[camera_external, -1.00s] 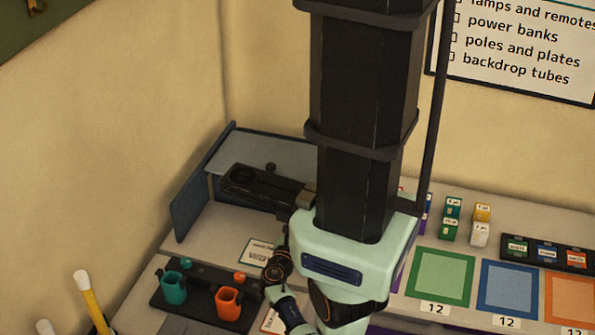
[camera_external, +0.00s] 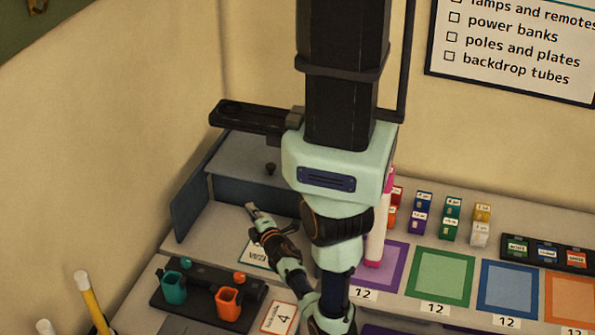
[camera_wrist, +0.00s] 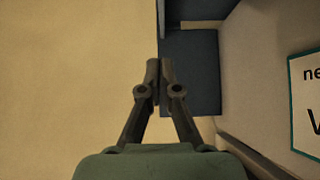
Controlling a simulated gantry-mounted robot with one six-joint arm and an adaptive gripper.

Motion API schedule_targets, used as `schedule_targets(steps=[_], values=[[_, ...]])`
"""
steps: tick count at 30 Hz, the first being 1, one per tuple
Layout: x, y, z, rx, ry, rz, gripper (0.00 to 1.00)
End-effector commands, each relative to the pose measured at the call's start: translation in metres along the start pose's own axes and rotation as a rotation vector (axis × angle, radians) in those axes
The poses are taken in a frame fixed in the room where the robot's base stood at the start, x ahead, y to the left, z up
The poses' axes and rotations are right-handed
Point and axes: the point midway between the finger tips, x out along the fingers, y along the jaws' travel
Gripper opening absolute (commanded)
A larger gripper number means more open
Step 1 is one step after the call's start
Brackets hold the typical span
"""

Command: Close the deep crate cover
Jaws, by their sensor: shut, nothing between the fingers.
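The deep crate appears to be the blue-grey box at the back left in the external view. Which part is the cover, I cannot tell. My gripper (camera_external: 252,211) is shut and empty, in front of the front face. In the wrist view its fingertips (camera_wrist: 158,68) are together beside a dark blue panel (camera_wrist: 190,75); contact is unclear. My arm hides the box's right side.
A black holder with a teal cup (camera_external: 174,287) and an orange cup (camera_external: 228,302) stands at the front left. A white card (camera_external: 256,256) lies near my gripper. A pink-and-white cylinder (camera_external: 377,235), small coloured boxes (camera_external: 450,218) and coloured squares (camera_external: 440,275) are to the right.

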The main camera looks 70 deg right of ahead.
Motion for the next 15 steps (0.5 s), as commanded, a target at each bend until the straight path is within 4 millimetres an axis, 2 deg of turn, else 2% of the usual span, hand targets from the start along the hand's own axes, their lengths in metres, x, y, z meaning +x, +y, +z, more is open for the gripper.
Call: schedule_targets(steps=[5, 15], values=[[0.014, -0.001, 0.000, -0.005, 0.000, 0.000, 0.00], [0.086, -0.003, 0.000, -0.009, -0.001, 0.001, 0.00]])
